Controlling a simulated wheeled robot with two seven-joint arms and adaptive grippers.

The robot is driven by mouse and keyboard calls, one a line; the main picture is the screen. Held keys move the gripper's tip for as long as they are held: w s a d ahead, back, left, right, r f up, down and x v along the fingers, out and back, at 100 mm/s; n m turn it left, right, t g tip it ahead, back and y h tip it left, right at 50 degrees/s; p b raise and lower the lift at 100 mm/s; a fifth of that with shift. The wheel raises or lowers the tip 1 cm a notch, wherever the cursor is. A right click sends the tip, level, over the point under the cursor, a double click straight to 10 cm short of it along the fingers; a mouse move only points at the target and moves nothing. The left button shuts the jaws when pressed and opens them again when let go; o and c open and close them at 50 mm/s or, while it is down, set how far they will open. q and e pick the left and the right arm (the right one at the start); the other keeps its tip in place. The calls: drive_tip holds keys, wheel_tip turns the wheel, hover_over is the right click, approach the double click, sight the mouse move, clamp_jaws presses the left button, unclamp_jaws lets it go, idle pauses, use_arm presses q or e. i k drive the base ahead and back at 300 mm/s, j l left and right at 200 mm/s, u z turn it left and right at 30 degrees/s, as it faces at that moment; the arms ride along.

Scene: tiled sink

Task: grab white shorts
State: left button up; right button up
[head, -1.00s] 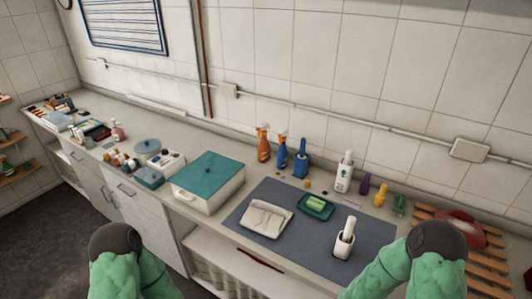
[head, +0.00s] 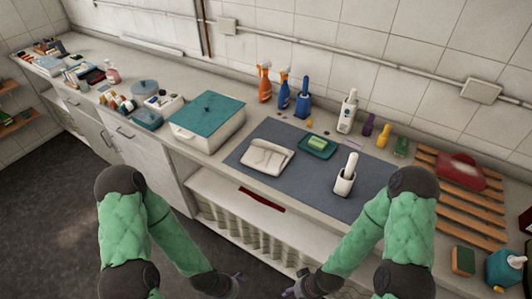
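A folded off-white cloth (head: 267,157) lies flat on the dark grey mat (head: 308,179) on the counter. It is the only white fabric I can make out, and its folds hide whether it is shorts. My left gripper (head: 236,281) is low in front of the counter, below and left of the cloth. My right gripper (head: 290,292) is at the bottom edge, partly cut off, also below the cloth. Both are well apart from the cloth. Their fingers are small and dark, so I cannot tell their opening.
On the mat, a green tray (head: 332,151) with a sponge and a white brush holder (head: 346,176) stand right of the cloth. A teal-lidded white box (head: 208,119) is to its left. Spray bottles (head: 284,89) stand behind. A wooden rack (head: 467,196) is at right. The mat's front is clear.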

sight(267, 157)
drive_tip(key=i+u, duration=0.15)
drive_tip(key=u, duration=0.2)
drive_tip(key=i+l+u, duration=0.1)
drive_tip(key=u, duration=0.25)
drive_tip(key=i+l+u, duration=0.1)
drive_tip(key=u, duration=0.25)
drive_tip(key=i, duration=0.1)
